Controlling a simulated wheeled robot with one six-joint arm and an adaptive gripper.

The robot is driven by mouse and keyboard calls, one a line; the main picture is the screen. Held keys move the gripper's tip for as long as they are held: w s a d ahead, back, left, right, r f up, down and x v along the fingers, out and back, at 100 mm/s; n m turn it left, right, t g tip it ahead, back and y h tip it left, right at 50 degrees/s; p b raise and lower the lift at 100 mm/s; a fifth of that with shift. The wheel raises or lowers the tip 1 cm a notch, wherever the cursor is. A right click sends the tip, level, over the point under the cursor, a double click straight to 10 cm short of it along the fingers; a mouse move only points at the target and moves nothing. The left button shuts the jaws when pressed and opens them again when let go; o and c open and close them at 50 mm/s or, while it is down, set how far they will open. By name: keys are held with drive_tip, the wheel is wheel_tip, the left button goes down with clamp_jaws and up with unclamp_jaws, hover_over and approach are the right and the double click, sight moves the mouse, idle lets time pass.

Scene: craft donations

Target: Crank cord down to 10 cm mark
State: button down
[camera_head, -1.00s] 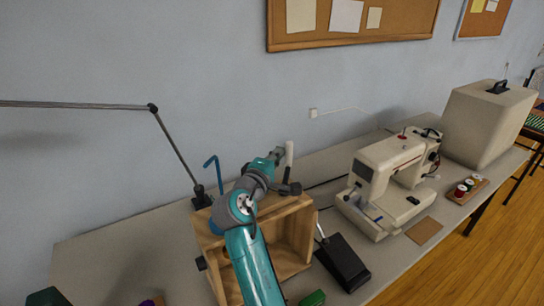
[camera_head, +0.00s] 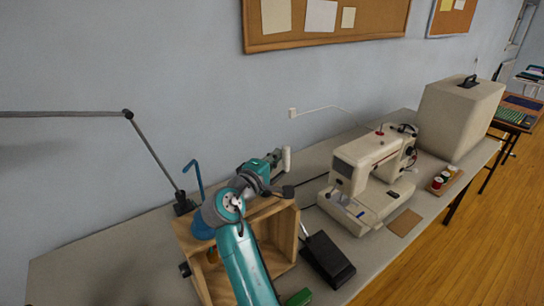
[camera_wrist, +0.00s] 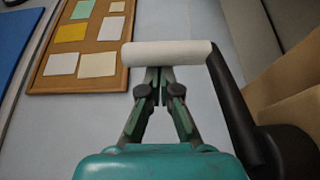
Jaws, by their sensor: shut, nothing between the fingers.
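The crank has a white cylindrical handle (camera_head: 287,159), upright above the wooden box; in the wrist view the handle (camera_wrist: 168,53) lies across the picture. A black crank arm (camera_wrist: 232,105) runs from its right end to a dark round hub at lower right. My gripper (camera_head: 277,157) is at the handle. In the wrist view my gripper (camera_wrist: 158,75) has its fingertips together just below the handle's left part, not wrapped around it; I cannot tell whether they touch it. The wooden box (camera_head: 288,240) is open at the front, partly hidden by my arm. I can make out no cord or 10 cm mark.
A green block (camera_head: 299,297) lies in front. The table's left part is bare.

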drive_tip(key=shift+s+d+m+g+h, duration=0.2)
drive_tip(key=shift+d+m+g+h, duration=0.2)
drive_tip(key=shift+d+m+h, duration=0.15)
drive_tip(key=shift+s+d, duration=0.3)
drive_tip(key=shift+s, duration=0.1)
idle(1.6)
